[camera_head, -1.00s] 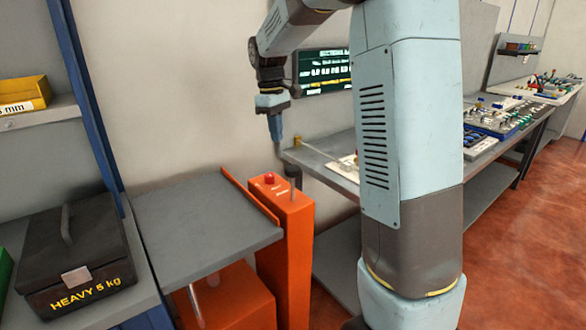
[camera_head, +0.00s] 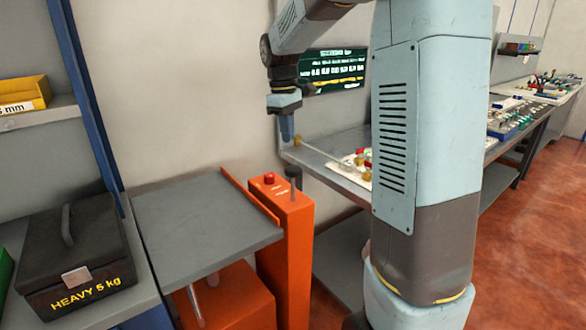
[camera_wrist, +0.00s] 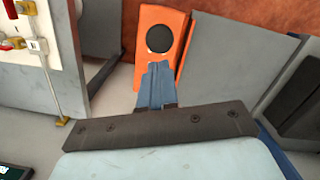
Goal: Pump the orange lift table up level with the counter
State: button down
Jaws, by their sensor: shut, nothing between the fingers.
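The orange lift table has a flat grey top (camera_head: 200,222) on an orange base. An orange column (camera_head: 285,255) stands at its right side, with a red button (camera_head: 269,177) and an upright rod with a black knob (camera_head: 293,171) on top. The knob (camera_wrist: 160,38) shows as a black disc in the wrist view. My gripper (camera_head: 288,138) is shut and empty, pointing down above the knob with a gap between them. Its blue fingers (camera_wrist: 156,82) show in the wrist view. The grey counter (camera_head: 325,163) is right of the column; the lift top looks lower than it.
A black box marked HEAVY 5 kg (camera_head: 75,258) sits on the grey shelf left of the lift top. A yellow bin (camera_head: 24,94) is on the upper shelf. A dark screen (camera_head: 335,72) is on the wall. Small parts lie on the counter. The lift top is bare.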

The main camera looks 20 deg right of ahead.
aim_at(291, 167)
jog(key=shift+s+d+f, duration=0.15)
jog(key=shift+f, duration=1.6)
jog(key=shift+s+d+f, duration=0.1)
jog(key=shift+f, duration=1.65)
jog(key=shift+f, duration=4.2)
jog(key=shift+w+a+r, duration=0.3)
jog(key=shift+w+a, duration=0.2)
jog(key=shift+w, duration=0.1)
jog(key=shift+w+a+r, duration=0.3)
jog(key=shift+w+a, duration=0.2)
jog(key=shift+w, duration=0.1)
notch_tip(291, 167, up, 14)
jog(key=w, duration=0.1)
jog(key=shift+a+f, duration=0.2)
jog(key=shift+a, duration=0.2)
